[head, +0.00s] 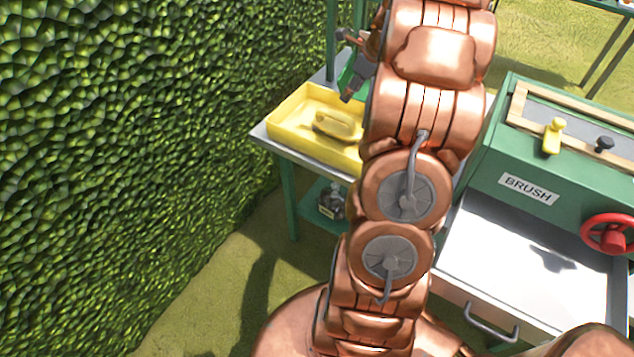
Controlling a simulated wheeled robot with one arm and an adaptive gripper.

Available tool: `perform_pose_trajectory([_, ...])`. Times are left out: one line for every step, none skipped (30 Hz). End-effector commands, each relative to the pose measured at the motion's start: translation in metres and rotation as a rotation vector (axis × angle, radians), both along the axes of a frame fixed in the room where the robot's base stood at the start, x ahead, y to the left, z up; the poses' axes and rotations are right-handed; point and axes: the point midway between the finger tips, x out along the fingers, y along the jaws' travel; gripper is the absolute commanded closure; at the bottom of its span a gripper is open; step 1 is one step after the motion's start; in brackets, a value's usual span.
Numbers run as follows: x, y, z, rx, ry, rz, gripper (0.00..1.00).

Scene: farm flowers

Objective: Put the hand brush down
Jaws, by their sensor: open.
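A yellow tray (290,112) stands on a grey-topped green table at the left of my arm. A yellow object with a raised grip, which looks like the hand brush (340,124), lies inside the tray. My arm hides the tray's right end. My gripper (350,66) shows partly at the left edge of my arm, above and beyond the brush in the picture. It is open, and I see nothing held in its visible fingers. The arm hides the rest of it.
A green cabinet labelled BRUSH (529,188) stands at the right, with a red handwheel (608,234) and an open white drawer (530,262). A dark item (330,203) sits on the table's lower shelf. A tall hedge (130,150) fills the left.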

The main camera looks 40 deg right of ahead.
Motion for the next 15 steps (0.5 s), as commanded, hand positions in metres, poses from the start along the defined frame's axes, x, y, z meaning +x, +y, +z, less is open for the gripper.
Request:
perform_pose_trajectory([0.002, 0.009, 0.002, -0.007, 0.002, 0.032, 0.50])
perform_pose_trajectory([0.003, 0.016, 0.004, -0.014, 0.004, 0.062, 0.50])
perform_pose_trajectory([0.004, 0.028, 0.007, -0.027, 0.006, 0.113, 0.50])
perform_pose_trajectory([0.005, 0.039, 0.010, -0.038, 0.007, 0.162, 0.50])
perform_pose_trajectory([0.005, 0.052, 0.013, -0.051, 0.010, 0.216, 0.50])
perform_pose_trajectory([0.005, 0.071, 0.016, -0.067, 0.015, 0.300, 0.50])
perform_pose_trajectory([0.003, 0.087, 0.018, -0.080, 0.019, 0.367, 0.50])
perform_pose_trajectory([0.002, 0.102, 0.021, -0.095, 0.021, 0.437, 0.50])
perform_pose_trajectory([-0.001, 0.122, 0.025, -0.115, 0.023, 0.531, 0.50])
perform_pose_trajectory([-0.004, 0.137, 0.026, -0.127, 0.027, 0.602, 0.50])
perform_pose_trajectory([-0.008, 0.152, 0.028, -0.139, 0.029, 0.672, 0.50])
perform_pose_trajectory([-0.014, 0.170, 0.031, -0.156, 0.031, 0.765, 0.50])
perform_pose_trajectory([-0.018, 0.183, 0.032, -0.169, 0.033, 0.834, 0.50])
perform_pose_trajectory([-0.023, 0.196, 0.034, -0.181, 0.034, 0.903, 0.50])
perform_pose_trajectory([-0.031, 0.213, 0.036, -0.197, 0.034, 0.996, 0.50])
